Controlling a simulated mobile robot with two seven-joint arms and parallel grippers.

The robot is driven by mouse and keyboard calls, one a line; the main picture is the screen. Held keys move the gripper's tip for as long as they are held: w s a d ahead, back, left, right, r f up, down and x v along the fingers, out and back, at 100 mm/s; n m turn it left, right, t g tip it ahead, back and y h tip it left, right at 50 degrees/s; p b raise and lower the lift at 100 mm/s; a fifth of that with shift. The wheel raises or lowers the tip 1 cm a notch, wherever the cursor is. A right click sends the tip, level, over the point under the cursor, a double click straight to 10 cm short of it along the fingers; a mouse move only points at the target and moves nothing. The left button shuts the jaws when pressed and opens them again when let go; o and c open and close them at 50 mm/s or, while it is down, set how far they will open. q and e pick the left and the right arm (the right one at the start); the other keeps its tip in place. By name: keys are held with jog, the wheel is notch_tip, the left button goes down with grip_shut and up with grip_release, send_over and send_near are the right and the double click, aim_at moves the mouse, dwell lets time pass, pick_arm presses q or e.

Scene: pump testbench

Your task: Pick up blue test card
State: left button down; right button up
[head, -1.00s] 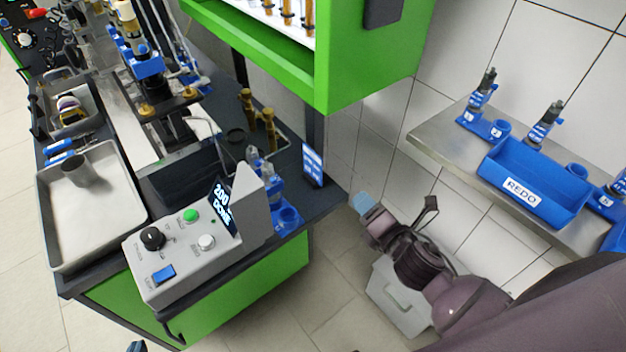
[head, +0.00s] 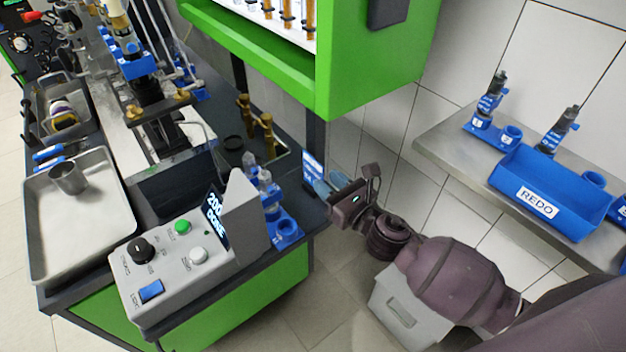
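The blue test card (head: 310,168) with white print stands upright at the right edge of the dark bench, near the post under the green cabinet. My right gripper (head: 329,184) reaches in from the right. My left gripper is not in view.
A grey control box (head: 180,250) and a blue holder with small vials (head: 283,228) stand left of the card. The green cabinet (head: 375,60) hangs above. A steel shelf (head: 447,150) with a blue REDO bin (head: 550,190) is at right.

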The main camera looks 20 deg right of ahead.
aim_at(315, 169)
jog(key=shift+x, duration=2.65)
jog(key=shift+d, duration=0.15)
grip_shut()
